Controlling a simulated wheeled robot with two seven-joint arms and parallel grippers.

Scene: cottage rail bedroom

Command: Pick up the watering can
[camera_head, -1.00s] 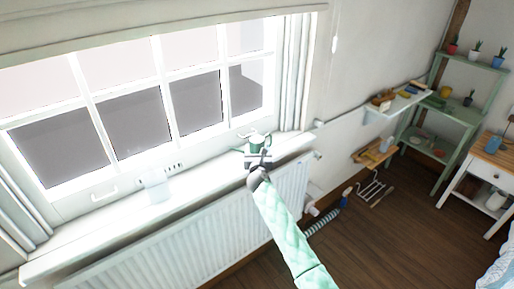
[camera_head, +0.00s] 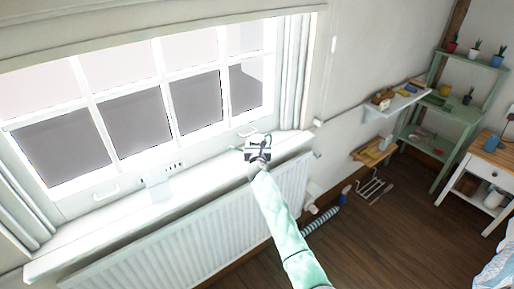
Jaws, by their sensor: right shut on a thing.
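The small green watering can (camera_head: 263,141) is at the right end of the white windowsill (camera_head: 205,178). Most of it is hidden behind my right gripper (camera_head: 257,153), with a thin green part showing to the left. My right gripper is shut on the watering can. I cannot tell whether the can touches the sill or is lifted off it. My left gripper is not in view.
A white radiator (camera_head: 205,228) hangs below the sill. The window (camera_head: 145,110) is behind. A wall shelf (camera_head: 397,101) and a green plant shelf (camera_head: 455,112) are on the right.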

